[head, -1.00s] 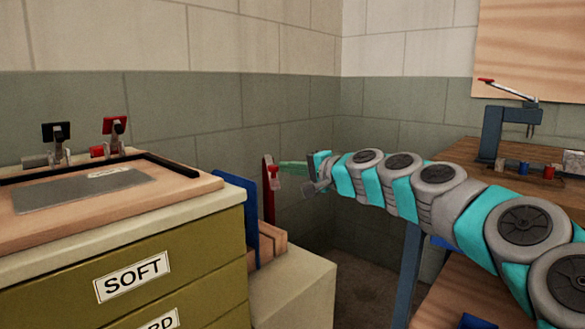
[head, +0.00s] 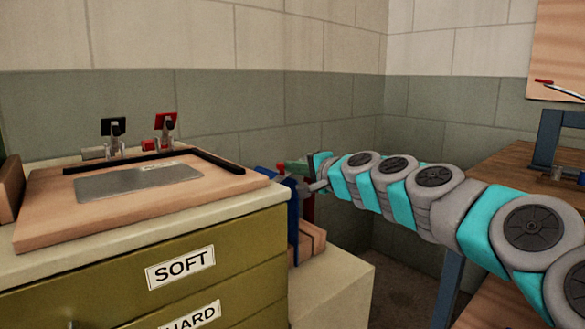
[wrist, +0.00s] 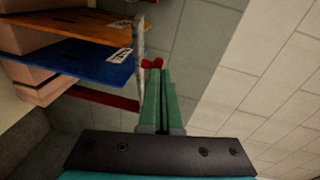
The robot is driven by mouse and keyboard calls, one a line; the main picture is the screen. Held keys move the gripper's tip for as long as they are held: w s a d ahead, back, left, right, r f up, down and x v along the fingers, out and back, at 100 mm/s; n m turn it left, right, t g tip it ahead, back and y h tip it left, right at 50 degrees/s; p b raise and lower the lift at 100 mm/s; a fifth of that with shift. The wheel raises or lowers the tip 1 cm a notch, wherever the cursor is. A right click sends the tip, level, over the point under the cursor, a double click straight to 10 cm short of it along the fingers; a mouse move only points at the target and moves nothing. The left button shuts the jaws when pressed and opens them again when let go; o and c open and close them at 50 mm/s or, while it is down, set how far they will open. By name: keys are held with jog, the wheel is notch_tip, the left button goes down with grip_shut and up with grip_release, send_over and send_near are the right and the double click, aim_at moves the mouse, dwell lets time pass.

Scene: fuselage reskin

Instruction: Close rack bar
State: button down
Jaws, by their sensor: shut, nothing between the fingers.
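The rack (head: 314,240) stands low beside the drawer cabinet, with a blue panel (head: 293,215) upright in it. A slim grey bar (wrist: 138,45), apparently the rack bar, runs across the panel edges in the wrist view. A small red piece (wrist: 152,63) is at its end; it also shows in the head view (head: 280,168). My gripper (wrist: 158,78) has its green fingers shut and empty, with the tips right at the red piece. I cannot tell whether they touch it.
The wrist view shows an orange panel (wrist: 70,22) and the blue panel in the rack. The olive cabinet (head: 230,250), marked SOFT, carries a wooden board with a metal sheet (head: 140,182). A wooden bench (head: 500,185) is at the right. The wall is close behind.

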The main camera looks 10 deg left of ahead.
jog(key=s+a+r+v, duration=0.1)
jog(key=s+v, duration=0.1)
jog(key=v, duration=1)
jog(key=shift+w+d+r+g+h+b, duration=1)
jog(key=shift+w+d+r+g+b, duration=0.25)
jog(key=shift+w+r+g+b, duration=0.45)
jog(key=x, duration=1.3)
jog(key=shift+a+b, duration=0.45)
jog(key=shift+a, duration=0.05)
jog(key=shift+r, duration=0.2)
